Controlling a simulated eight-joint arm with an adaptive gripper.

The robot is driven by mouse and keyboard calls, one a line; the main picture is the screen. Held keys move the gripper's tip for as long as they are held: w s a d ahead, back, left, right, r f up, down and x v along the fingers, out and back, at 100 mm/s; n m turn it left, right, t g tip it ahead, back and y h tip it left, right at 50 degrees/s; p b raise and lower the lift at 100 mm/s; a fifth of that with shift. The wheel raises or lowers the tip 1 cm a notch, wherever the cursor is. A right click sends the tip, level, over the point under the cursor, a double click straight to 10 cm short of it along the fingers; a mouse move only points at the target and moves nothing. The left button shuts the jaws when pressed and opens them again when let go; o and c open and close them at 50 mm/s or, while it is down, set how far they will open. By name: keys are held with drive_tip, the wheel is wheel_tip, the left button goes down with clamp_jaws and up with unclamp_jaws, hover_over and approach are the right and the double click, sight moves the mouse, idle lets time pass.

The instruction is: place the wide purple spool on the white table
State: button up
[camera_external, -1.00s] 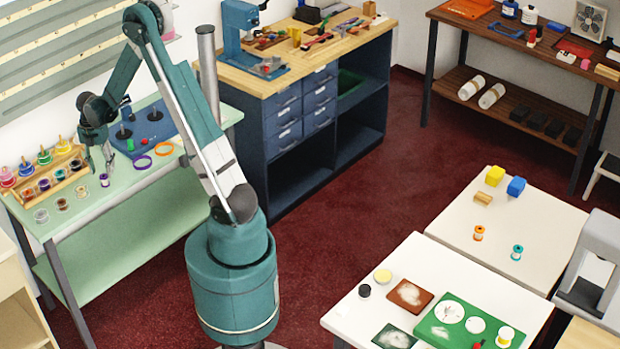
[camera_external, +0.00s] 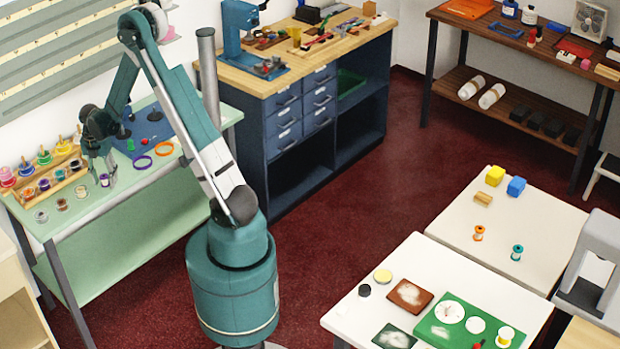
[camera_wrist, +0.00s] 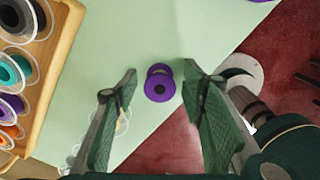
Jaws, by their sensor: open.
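The purple spool (camera_external: 104,180) stands on the pale green table near its front edge. In the wrist view the spool (camera_wrist: 158,88) lies between my two fingers, with clear space on both sides. My gripper (camera_external: 101,170) is open just above and around the spool in the external view; its fingers (camera_wrist: 160,84) do not appear to touch it. A white table (camera_external: 505,222) at right holds an orange spool, a teal spool and small blocks. A second white-topped table (camera_external: 400,278) in front of it holds trays and dishes.
A wooden rack (camera_external: 48,190) of colored spools stands left of my gripper. Several small spools (camera_external: 61,204) sit in front of it. Purple and orange rings (camera_external: 142,162) lie to the right. The white table at right has bare room between its items.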

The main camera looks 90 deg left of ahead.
sight(103, 176)
drive_tip(key=shift+c, duration=0.6)
drive_tip(key=c, duration=0.8)
drive_tip(key=shift+r, duration=0.1)
drive_tip(key=shift+r+p, duration=0.7)
drive_tip(key=shift+r, duration=4.25)
